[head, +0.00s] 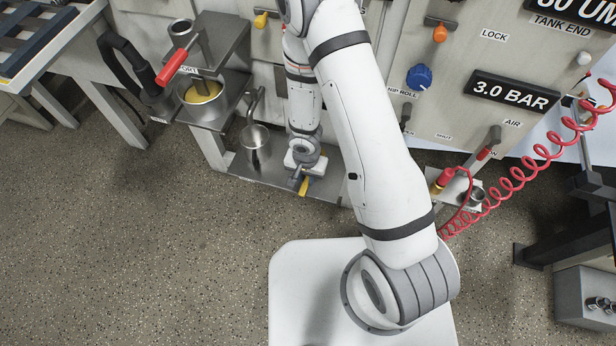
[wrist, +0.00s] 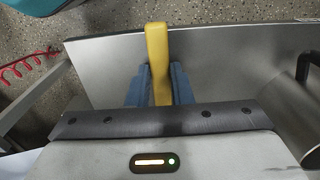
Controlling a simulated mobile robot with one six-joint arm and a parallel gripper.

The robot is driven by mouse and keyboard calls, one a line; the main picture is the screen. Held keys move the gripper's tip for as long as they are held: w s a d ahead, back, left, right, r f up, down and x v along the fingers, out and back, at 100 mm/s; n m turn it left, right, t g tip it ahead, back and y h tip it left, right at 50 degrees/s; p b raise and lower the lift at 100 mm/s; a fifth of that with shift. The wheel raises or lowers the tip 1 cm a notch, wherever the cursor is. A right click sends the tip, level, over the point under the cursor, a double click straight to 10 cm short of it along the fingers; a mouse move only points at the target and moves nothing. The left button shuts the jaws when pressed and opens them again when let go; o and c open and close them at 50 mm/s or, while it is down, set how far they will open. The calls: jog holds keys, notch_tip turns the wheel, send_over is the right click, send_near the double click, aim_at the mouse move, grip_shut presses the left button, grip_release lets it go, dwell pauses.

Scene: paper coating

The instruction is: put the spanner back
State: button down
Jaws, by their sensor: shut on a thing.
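The spanner shows as a yellow bar (wrist: 157,45) in the wrist view, upright in the picture between the two blue fingers. My gripper (wrist: 158,85) is shut on it. In the head view my gripper (head: 298,179) points down by the front edge of the low grey metal shelf (head: 270,177), and a bit of the yellow spanner (head: 304,186) shows at its tip. The spanner's other end is hidden by the gripper. I cannot tell whether the spanner touches the shelf.
A metal cup (head: 255,143) stands on the shelf left of my gripper. A pot of yellow liquid (head: 202,92) and a red-handled lever (head: 172,67) are further left. A coiled red hose (head: 520,170) hangs at the right. The speckled floor (head: 130,240) is open at front left.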

jog(key=shift+f, duration=0.1)
jog(key=c, duration=1.3)
grip_release()
jog(key=w+d+r+t+h+p, duration=0.1)
jog(key=d+r+p, duration=0.25)
jog(key=r, duration=0.85)
jog(key=w+d+r+n+p, duration=0.1)
jog(key=d+r+p, duration=0.25)
jog(key=r, duration=0.85)
jog(key=w+d+r+t+h+p, duration=0.1)
jog(key=d+r+p, duration=0.3)
jog(key=r, duration=0.8)
jog(key=s+d+r+n+y, duration=0.2)
jog(key=s+r+n, duration=0.1)
jog(key=s+r, duration=1)
jog(key=shift+s+r+p, duration=0.3)
jog(key=shift+r+p, duration=0.1)
jog(key=shift+r, duration=0.5)
